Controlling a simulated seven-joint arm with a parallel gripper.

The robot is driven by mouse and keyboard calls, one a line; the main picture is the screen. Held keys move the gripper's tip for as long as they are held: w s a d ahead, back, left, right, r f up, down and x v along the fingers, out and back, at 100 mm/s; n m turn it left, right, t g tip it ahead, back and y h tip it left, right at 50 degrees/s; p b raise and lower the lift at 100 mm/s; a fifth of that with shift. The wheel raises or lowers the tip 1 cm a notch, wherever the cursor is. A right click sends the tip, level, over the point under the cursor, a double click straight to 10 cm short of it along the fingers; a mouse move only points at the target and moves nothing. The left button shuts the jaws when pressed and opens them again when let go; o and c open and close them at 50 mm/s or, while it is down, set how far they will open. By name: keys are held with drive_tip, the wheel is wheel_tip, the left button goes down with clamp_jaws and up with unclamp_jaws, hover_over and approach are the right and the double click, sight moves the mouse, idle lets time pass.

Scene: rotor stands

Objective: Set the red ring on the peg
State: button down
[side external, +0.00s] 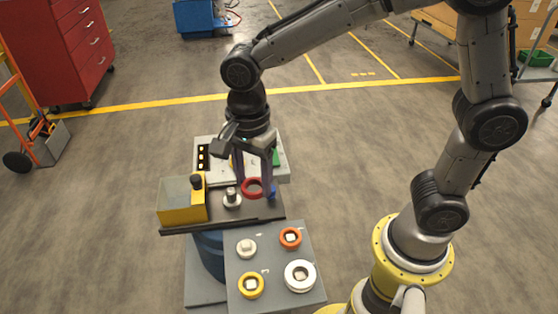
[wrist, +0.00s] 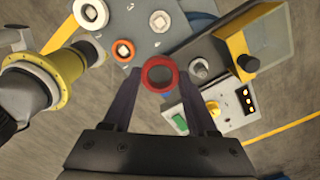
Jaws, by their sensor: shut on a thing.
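The red ring (side external: 246,193) is pinched between the two fingers of my gripper (side external: 255,187). In the wrist view the red ring (wrist: 160,90) sits between the fingertips of my gripper (wrist: 160,75), its open hole facing the camera. The silver peg (side external: 232,198) stands upright on a dark plate (side external: 240,224), on a wider round base. In the side view it is just left of the ring; in the wrist view the peg (wrist: 199,68) is just right of it. The peg is bare, and the ring is apart from it. The exact height of the ring above the plate is unclear.
A yellow box with a clear cover (side external: 180,203) and a black knob (side external: 196,182) stand left of the peg. A control box (side external: 203,170) lies behind. In front, a grey board (side external: 272,262) bears orange (side external: 290,246), yellow (side external: 251,295), white (side external: 299,289) and pale grey (side external: 246,256) rings.

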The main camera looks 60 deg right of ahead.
drive_tip(key=a+f+n, duration=0.1)
drive_tip(key=a+f, duration=0.2)
drive_tip(key=a, duration=0.2)
hover_over(246, 243)
drive_tip(key=shift+f, duration=2.3)
drive_tip(key=shift+f, duration=0.45)
drive_tip(key=shift+f, duration=0.6)
drive_tip(key=shift+f, duration=1.35)
idle(1.1)
unclamp_jaws()
idle(0.5)
idle(0.3)
